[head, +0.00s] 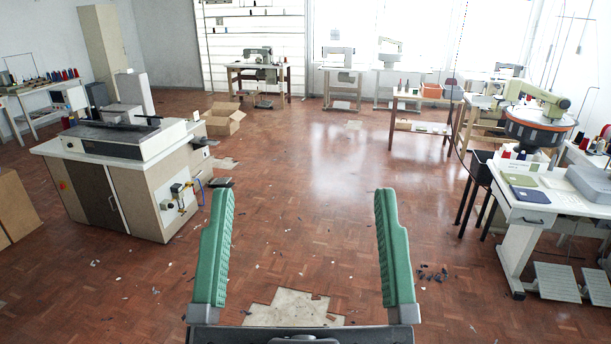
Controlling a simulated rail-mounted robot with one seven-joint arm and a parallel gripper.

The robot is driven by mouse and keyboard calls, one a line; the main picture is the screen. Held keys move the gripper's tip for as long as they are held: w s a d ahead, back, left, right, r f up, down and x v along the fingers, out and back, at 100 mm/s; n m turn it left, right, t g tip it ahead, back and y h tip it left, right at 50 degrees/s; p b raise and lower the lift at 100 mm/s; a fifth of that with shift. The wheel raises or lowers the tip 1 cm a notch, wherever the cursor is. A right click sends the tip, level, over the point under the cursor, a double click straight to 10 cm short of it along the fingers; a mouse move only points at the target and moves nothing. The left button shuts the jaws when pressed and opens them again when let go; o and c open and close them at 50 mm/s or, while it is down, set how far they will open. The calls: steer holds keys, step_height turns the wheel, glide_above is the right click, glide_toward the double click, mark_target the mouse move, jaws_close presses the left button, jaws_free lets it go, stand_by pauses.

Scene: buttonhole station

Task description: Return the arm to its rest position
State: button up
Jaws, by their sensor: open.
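My gripper (304,205) shows at the bottom middle of the head view. Its two green ribbed fingers stand wide apart and point away from me. Nothing is between them except the view of the floor behind. The gripper is open and empty, and I see it touching nothing. The rest of my arm is mostly out of view below the frame.
A machine cabinet (125,200) stands at left. A white sewing table (522,210) with a round-topped machine (537,125) stands at right. An open cardboard box (224,122) lies on the parquet floor (310,180). The middle floor is clear apart from scattered scraps.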

step_height(320, 180, up, 26)
steer(key=p, duration=2.3)
steer(key=shift+f, duration=0.25)
